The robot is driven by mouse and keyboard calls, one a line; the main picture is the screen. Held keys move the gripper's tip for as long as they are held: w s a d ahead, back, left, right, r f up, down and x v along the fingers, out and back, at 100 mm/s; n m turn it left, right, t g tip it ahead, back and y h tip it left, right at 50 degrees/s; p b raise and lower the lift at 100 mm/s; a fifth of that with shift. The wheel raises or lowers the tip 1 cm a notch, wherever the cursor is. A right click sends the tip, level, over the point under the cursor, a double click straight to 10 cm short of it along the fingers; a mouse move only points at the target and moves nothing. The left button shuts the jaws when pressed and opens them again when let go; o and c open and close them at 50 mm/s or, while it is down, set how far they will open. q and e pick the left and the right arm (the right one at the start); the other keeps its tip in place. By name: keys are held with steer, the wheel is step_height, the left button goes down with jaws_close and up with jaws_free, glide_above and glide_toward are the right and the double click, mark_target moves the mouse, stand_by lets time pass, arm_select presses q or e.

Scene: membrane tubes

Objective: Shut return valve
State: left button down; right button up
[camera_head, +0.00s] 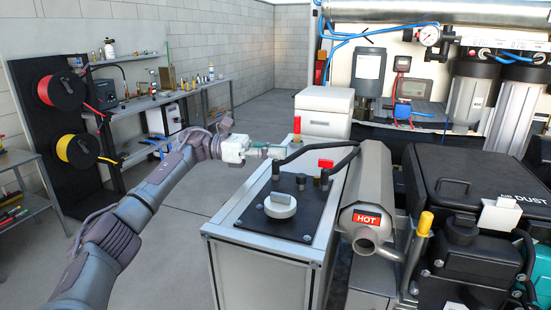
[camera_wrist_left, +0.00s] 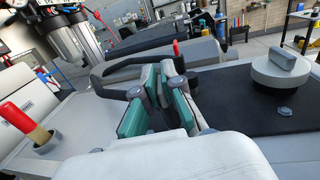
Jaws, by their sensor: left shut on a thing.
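My left gripper (camera_head: 277,152) is at the far left edge of the cabinet's black top. In the left wrist view its teal fingers (camera_wrist_left: 166,90) are closed around the end of a dark curved hose or handle (camera_wrist_left: 130,65). The held part is mostly hidden between the fingers. The black hose (camera_head: 318,154) runs from there towards the metal cylinder. A red-topped fitting (camera_head: 325,164) stands right of the gripper. A white round knob (camera_head: 280,205) sits nearer on the black top, apart from the gripper. Which part is the return valve, I cannot tell. My right gripper is not in view.
A red-and-brass post (camera_head: 297,130) rises just behind the gripper; it also shows in the left wrist view (camera_wrist_left: 38,126). A metal cylinder labelled HOT (camera_head: 372,195) flanks the cabinet (camera_head: 262,270) on the right. The floor left of the cabinet is clear.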

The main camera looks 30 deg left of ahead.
arm_select(q)
steer(key=shift+r+m+g+h, duration=0.1)
steer(key=shift+m+g+h, duration=0.2)
steer(key=shift+m+g, duration=0.45)
steer(key=shift+g+b, duration=0.3)
steer(key=shift+g, duration=0.15)
steer(key=c, duration=1.3)
jaws_free()
step_height(320, 180, up, 10)
